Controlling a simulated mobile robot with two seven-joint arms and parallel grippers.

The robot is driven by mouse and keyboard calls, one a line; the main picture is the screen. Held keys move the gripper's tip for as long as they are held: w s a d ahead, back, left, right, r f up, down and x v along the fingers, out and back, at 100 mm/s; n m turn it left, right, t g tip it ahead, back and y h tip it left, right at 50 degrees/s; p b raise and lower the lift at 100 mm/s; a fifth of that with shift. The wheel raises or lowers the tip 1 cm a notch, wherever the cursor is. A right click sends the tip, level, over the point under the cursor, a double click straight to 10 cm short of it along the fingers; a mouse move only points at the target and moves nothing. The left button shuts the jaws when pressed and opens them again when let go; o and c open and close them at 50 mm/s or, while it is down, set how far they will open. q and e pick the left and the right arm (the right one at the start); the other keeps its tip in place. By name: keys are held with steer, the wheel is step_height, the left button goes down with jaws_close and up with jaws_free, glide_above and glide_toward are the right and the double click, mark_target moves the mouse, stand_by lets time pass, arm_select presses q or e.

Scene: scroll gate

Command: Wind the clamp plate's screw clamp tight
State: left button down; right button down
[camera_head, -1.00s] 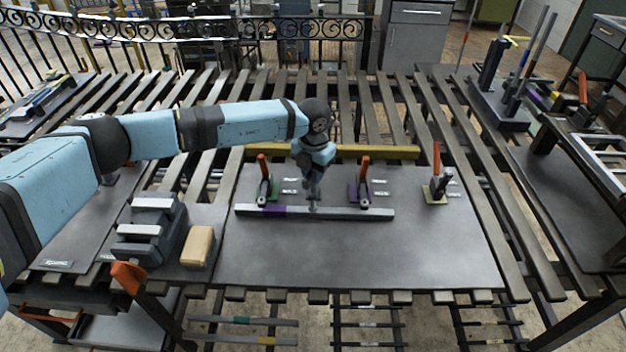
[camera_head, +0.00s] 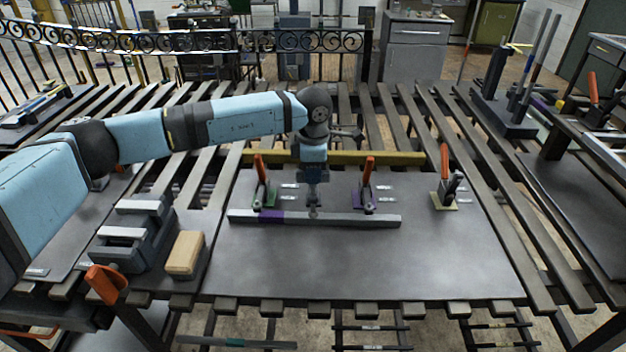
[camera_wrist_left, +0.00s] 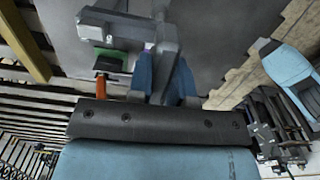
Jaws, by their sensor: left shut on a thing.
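The dark clamp plate (camera_head: 370,260) lies flat in the middle of the slatted bench. A grey bar (camera_head: 340,218) with a purple band lies across it. Orange-handled clamps stand behind the bar: one on a green base (camera_head: 263,185), one on a purple base (camera_head: 366,187). A third orange-handled clamp (camera_head: 446,185) stands apart at the right on a pale base. I cannot tell which is the screw clamp. My left gripper (camera_head: 313,203) points down between the first two, shut on the grey bar, which also shows at the fingers in the left wrist view (camera_wrist_left: 110,30). My right gripper is not in view.
A grey vise-like block (camera_head: 135,240) and a tan block (camera_head: 185,253) stand left of the plate. An orange-topped handle (camera_head: 106,284) rises at the front left. A dark stand with upright bars (camera_head: 505,105) is at the back right. The plate's front is clear.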

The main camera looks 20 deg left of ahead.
arm_select(q)
steer(key=m+b, duration=0.2)
steer(key=shift+m, duration=0.4)
steer(key=m+b, duration=0.2)
steer(key=m, duration=0.1)
steer(key=shift+m, duration=0.3)
steer(key=m+b, duration=0.1)
steer(key=m, duration=0.1)
steer(key=shift+w+m, duration=0.1)
steer(key=shift+m, duration=0.3)
steer(key=shift+m+b, duration=0.65)
steer(key=shift+m, duration=0.25)
steer(key=m+b, duration=0.1)
steer(key=m, duration=0.1)
steer(key=shift+r+m, duration=0.1)
steer(key=shift+m, duration=0.2)
steer(key=shift+m+b, duration=0.3)
steer(key=shift+m, duration=0.6)
steer(key=shift+r+m, duration=0.1)
steer(key=shift+m, duration=0.2)
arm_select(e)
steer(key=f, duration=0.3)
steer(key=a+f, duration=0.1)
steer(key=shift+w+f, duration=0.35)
arm_select(q)
steer(key=shift+m, duration=0.3)
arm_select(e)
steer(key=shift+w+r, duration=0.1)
